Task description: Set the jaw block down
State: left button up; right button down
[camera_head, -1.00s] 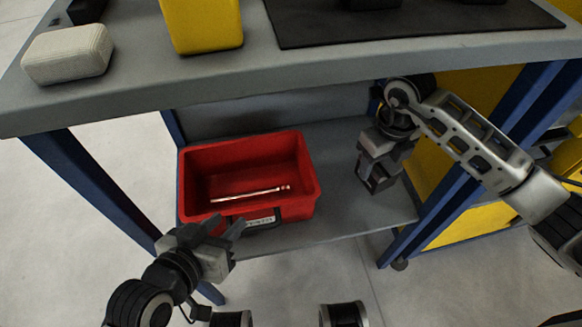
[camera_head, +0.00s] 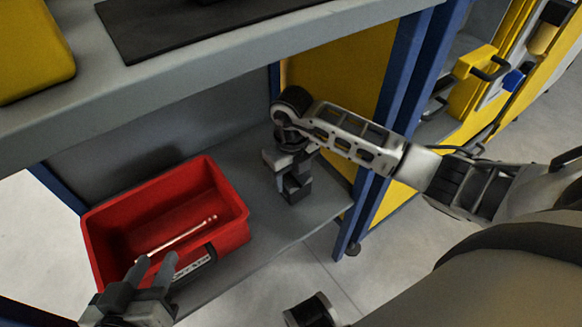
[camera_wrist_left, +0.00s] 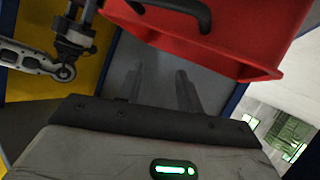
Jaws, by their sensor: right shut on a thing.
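My right gripper (camera_head: 288,170) points down over the lower shelf, to the right of the red bin. It is shut on the jaw block (camera_head: 297,189), a small dark block at its fingertips. The block is close to the shelf surface; I cannot tell whether it touches. My left gripper (camera_head: 154,268) is open and empty at the front of the red bin, by its label. Its two parted fingers also show in the left wrist view (camera_wrist_left: 160,88).
The red bin (camera_head: 232,232) stands on the grey lower shelf (camera_head: 325,205) with a thin copper tube (camera_head: 178,236) inside. A blue table leg (camera_head: 362,205) and yellow panel (camera_head: 340,75) bound the shelf on the right. The worktop (camera_head: 180,80) overhangs above.

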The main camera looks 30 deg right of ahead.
aim_at(291, 176)
notch_tip(291, 176, down, 3)
jog(key=shift+w+r+b, duration=0.1)
jog(key=shift+b, duration=0.45)
pick_arm(q)
jog(key=shift+d+r+t, duration=0.2)
jog(key=shift+r+t, duration=0.1)
jog(key=shift+r, duration=0.05)
pick_arm(e)
jog(key=shift+f, duration=0.3)
pick_arm(q)
jog(key=shift+r+h, duration=0.25)
jog(key=shift+h, duration=0.05)
jog(key=shift+s+f, duration=0.15)
jog(key=shift+f, duration=0.1)
pick_arm(e)
jog(key=c, duration=0.5)
grip_release()
jog(key=shift+f, duration=0.15)
